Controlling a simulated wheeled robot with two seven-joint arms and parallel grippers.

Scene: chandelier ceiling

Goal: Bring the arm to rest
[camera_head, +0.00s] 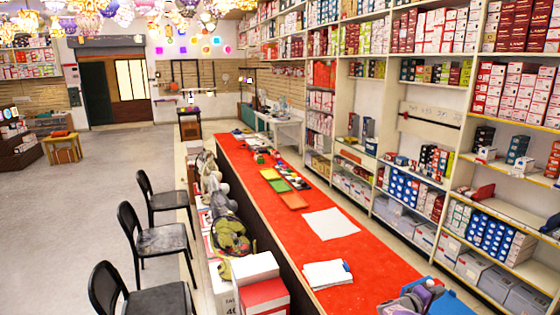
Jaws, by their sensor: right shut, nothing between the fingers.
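My right gripper (551,227) seems to be the small dark shape at the right edge of the head view, in front of the shelves. It is largely cut off by the frame, and its fingers are hard to make out. It appears shut, with nothing held. My left gripper and left arm are not in view.
A long red-topped counter (283,215) runs away from the lower right, with white papers (327,273) and coloured trays on it. Stocked shelves (420,187) line the right. Several black chairs (152,241) stand at left, with open floor (65,220) beyond.

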